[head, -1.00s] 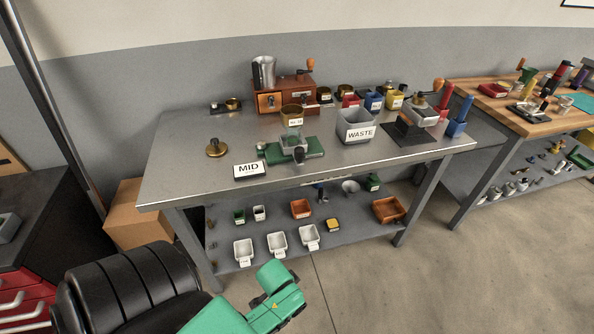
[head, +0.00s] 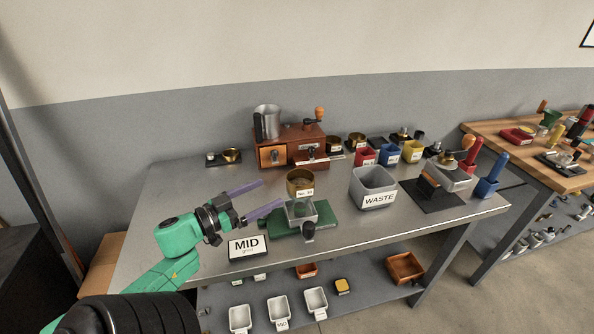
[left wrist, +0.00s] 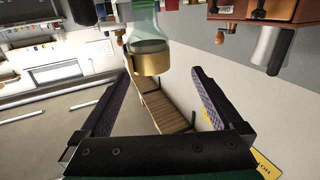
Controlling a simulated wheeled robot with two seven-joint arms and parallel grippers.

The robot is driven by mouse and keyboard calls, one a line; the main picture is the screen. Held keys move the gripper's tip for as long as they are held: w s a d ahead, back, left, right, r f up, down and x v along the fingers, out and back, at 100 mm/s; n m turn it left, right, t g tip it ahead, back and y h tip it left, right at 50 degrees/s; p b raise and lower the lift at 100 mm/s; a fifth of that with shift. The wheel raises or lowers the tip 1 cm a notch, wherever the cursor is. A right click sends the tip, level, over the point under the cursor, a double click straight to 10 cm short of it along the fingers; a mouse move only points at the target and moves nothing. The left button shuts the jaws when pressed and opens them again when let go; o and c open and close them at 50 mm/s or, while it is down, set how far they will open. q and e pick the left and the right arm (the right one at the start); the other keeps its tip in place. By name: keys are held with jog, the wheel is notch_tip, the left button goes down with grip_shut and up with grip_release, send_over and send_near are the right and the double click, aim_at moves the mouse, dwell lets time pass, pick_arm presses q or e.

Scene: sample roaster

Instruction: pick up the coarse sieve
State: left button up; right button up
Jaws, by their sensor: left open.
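A brass sieve (head: 300,183) with a small white label, too small to read surely, sits on a clear jar on the green stand (head: 322,224) at the bench's middle. It looks like the coarse sieve. In the left wrist view the brass sieve (left wrist: 150,62) shows upside down, ahead of the fingers. My left gripper (head: 272,194) is open and empty, just left of the sieve, its two purple-grey fingers pointing at it and not visibly touching it. In the left wrist view the open gripper (left wrist: 162,75) has a clear gap. My right gripper is not in view.
The MID sign (head: 248,247) stands below my left gripper. The grey WASTE bin (head: 374,187) is right of the stand. A wooden mill (head: 290,148) with a metal cup (head: 267,122) stands behind. More brass sieves (head: 357,141) and coloured cups are at the back.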

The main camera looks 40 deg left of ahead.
aim_at(311, 174)
pick_arm(q)
jog(key=shift+w+d+r, duration=0.35)
jog(key=shift+w+d, duration=0.1)
jog(key=shift+w, duration=0.1)
jog(key=shift+w+d+r, duration=0.3)
jog(key=shift+w+d, duration=0.1)
jog(key=shift+w, duration=0.1)
jog(key=w+d, duration=0.1)
jog(key=w+d+r, duration=0.1)
jog(key=w, duration=0.1)
jog(key=shift+w, duration=0.2)
jog(key=w, duration=0.1)
jog(key=w+f, duration=0.1)
jog(key=shift+w+a, duration=0.15)
jog(key=shift+w, duration=0.25)
jog(key=x, duration=0.2)
jog(key=p+x, duration=0.1)
jog(key=x, duration=0.1)
jog(key=shift+w+d+r, duration=0.2)
jog(key=shift+w+d, duration=0.05)
jog(key=shift+w+f, duration=0.15)
jog(key=c, duration=0.8)
jog(key=shift+c, duration=1.4)
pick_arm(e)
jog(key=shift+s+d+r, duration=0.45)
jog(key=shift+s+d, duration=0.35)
